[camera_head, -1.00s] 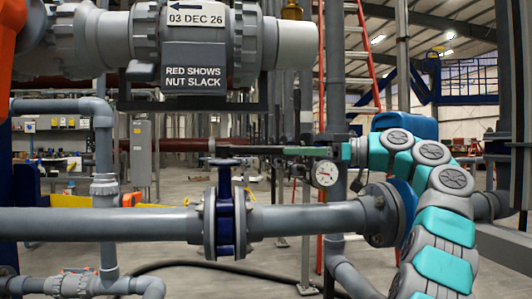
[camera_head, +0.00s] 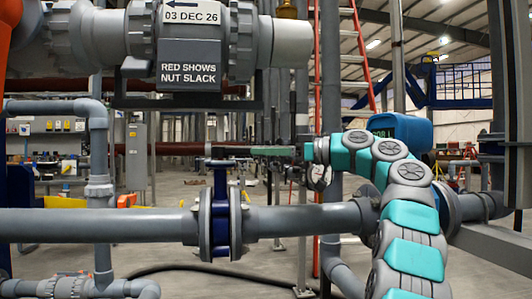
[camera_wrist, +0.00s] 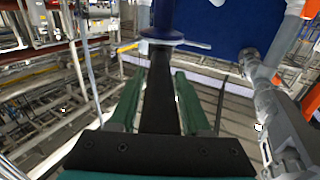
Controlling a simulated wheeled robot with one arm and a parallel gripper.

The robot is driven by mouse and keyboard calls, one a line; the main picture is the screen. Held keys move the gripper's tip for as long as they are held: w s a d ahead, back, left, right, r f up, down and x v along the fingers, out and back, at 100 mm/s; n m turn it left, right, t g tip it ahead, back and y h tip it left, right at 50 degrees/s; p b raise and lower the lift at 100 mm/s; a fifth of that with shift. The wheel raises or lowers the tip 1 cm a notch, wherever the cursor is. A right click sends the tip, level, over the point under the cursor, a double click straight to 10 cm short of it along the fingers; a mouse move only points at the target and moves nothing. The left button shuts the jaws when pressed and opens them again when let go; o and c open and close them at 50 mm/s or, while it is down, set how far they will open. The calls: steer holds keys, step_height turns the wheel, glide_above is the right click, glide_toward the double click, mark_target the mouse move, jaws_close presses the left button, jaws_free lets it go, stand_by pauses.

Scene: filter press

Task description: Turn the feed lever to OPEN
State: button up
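The feed lever (camera_head: 230,150) is a dark flat bar. It extends level to the right from the top of a blue valve (camera_head: 221,215) in the grey horizontal pipe. My gripper (camera_head: 254,151) reaches in from the right, level with the lever. In the wrist view the lever (camera_wrist: 160,90) runs between the two green fingers of my gripper (camera_wrist: 157,78), toward the blue valve top (camera_wrist: 161,37). The fingers stand apart on either side of the bar, with slim gaps showing. The OPEN mark is not legible.
A grey pipe with a label block (camera_head: 187,73) hangs above the lever. The horizontal pipe (camera_head: 100,222) runs below it. A pressure gauge (camera_head: 318,177) is partly hidden by my arm. A red ladder (camera_head: 330,215) stands behind.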

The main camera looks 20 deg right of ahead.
jaws_close()
stand_by(1.0)
